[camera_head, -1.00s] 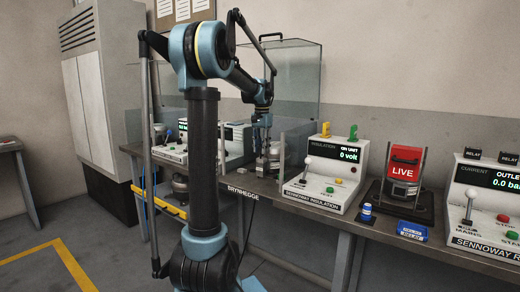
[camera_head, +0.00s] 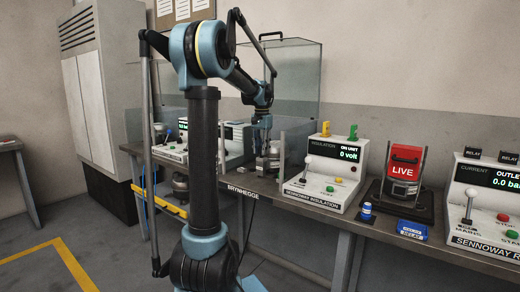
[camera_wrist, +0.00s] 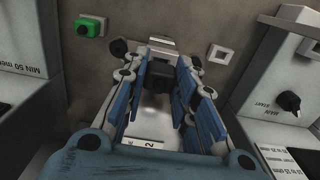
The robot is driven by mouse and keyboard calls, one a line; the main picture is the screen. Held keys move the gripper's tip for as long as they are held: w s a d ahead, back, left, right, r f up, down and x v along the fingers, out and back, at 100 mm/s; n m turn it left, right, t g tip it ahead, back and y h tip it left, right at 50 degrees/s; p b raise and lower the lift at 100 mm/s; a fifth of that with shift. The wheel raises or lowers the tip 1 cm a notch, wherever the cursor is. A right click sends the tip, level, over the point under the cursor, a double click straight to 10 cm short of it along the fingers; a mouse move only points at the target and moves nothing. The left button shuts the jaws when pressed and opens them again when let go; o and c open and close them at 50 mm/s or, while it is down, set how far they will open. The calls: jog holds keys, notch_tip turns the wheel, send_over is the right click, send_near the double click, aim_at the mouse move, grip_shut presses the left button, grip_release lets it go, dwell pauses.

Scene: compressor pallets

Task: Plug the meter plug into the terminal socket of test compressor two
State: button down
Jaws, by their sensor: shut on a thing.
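My gripper (camera_wrist: 163,82) points down at the bench, its blue-padded fingers shut on a dark block, apparently the meter plug (camera_wrist: 159,73). In the head view my gripper (camera_head: 263,134) is over a small metal compressor (camera_head: 268,163) on the bench. In the wrist view the compressor (camera_wrist: 153,112) is a shiny metal body between the fingers, with a white label reading "2" (camera_wrist: 148,143). The terminal socket cannot be made out; fingers and plug cover that area. I cannot tell whether the plug touches the compressor.
The insulation meter (camera_head: 326,174), reading 0 volt, stands right of the compressor. A clear guard (camera_head: 290,75) stands behind. Another meter (camera_head: 233,143) is left.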

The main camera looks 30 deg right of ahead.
jog(key=shift+f, duration=0.7)
jog(key=c, duration=1.2)
grip_release()
notch_tip(320, 180, up, 12)
jog(key=shift+f, duration=0.1)
